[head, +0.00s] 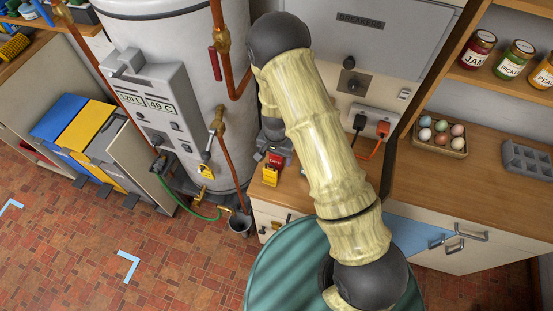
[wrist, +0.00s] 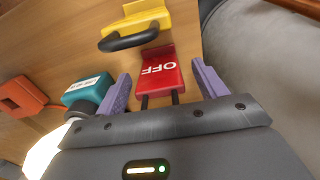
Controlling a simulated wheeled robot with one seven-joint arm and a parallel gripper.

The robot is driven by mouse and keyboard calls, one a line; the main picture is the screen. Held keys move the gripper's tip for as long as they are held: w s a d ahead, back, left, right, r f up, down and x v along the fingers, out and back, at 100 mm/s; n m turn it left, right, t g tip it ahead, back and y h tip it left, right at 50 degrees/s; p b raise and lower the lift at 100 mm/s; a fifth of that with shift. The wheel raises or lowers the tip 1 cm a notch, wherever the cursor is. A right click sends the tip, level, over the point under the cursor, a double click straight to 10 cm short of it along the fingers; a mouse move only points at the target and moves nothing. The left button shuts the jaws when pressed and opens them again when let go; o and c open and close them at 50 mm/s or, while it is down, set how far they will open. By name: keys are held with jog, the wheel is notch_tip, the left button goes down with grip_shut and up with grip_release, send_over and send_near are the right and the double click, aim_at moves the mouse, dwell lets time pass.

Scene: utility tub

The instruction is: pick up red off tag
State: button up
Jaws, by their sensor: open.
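The red tag (wrist: 162,75) with white "OFF" lettering lies on the wooden counter in the wrist view. My gripper (wrist: 160,71) is open, with one purple finger on each side of the tag's lower part. Two thin dark prongs show between the tag and the gripper body. I cannot tell whether the fingers touch the tag. In the head view the red tag (head: 277,159) shows small beside the boiler, just below my dark wrist, which hides part of that spot.
A yellow padlock-like piece (wrist: 140,24) with a dark loop lies just beyond the tag. A teal labelled object (wrist: 88,89) and an orange plug (wrist: 26,95) lie to the left. The white boiler (head: 180,50) stands close by. An egg tray (head: 437,137) sits farther right.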

dwell(0.4)
jog(key=c, duration=1.1)
jog(key=shift+r, duration=0.1)
jog(key=shift+c, duration=0.2)
notch_tip(320, 180, up, 10)
jog(key=shift+f+b, duration=0.1)
jog(key=shift+b, duration=1)
